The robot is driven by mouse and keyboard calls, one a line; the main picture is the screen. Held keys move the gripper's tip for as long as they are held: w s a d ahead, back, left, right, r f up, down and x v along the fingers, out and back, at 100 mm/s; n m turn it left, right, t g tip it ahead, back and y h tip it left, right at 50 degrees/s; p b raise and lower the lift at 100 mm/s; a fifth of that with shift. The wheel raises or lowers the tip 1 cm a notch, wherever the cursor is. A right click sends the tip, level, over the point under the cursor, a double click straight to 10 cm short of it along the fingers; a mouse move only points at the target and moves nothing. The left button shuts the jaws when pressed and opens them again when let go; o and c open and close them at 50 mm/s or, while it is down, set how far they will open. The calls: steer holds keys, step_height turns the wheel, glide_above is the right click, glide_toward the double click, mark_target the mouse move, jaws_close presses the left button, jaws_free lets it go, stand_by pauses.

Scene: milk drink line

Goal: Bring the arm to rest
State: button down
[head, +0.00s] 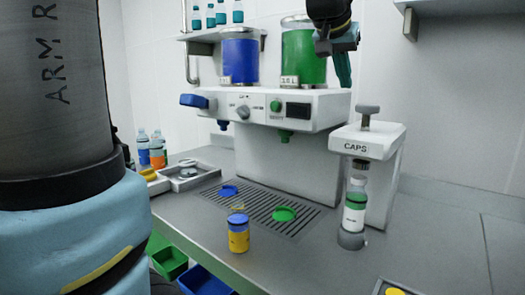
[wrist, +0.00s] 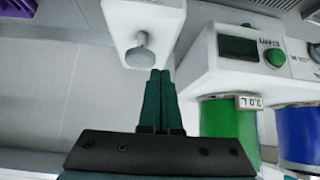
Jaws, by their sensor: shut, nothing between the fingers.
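My gripper (head: 346,80) is raised at the top of the head view, in front of the right side of the dispenser and above the CAPS press. In the wrist view its two dark green fingers (wrist: 162,78) lie together, shut and empty. They point towards the grey knob (wrist: 140,54) of the press and look apart from it, though the gap is hard to judge. The white CAPS press (head: 368,141) holds a bottle with a green band and white label (head: 355,212) under its head, upright.
The dispenser (head: 262,108) carries a blue tank (head: 240,60) and a green tank (head: 303,57). A blue-capped yellow bottle (head: 238,238) stands in front of the drip grille (head: 262,205). Green and blue bins (head: 205,283) sit at the lower left. The counter at right is mostly clear.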

steer(key=w+a+f+n+g+y, duration=0.2)
steer(key=a+f+n+y, duration=0.2)
steer(key=a+f, duration=1.4)
steer(key=s+a+f+n+g, duration=0.1)
steer(key=s+a+f, duration=0.4)
steer(key=f, duration=0.3)
steer(key=s+a+f+n+g+y, duration=0.1)
steer(key=s+a+f+g, duration=0.1)
steer(key=s+a+f, duration=0.3)
step_height(320, 180, down, 3)
steer(key=shift+a+r+n, duration=0.15)
steer(key=shift+a+n, duration=0.25)
steer(key=shift+a, duration=0.15)
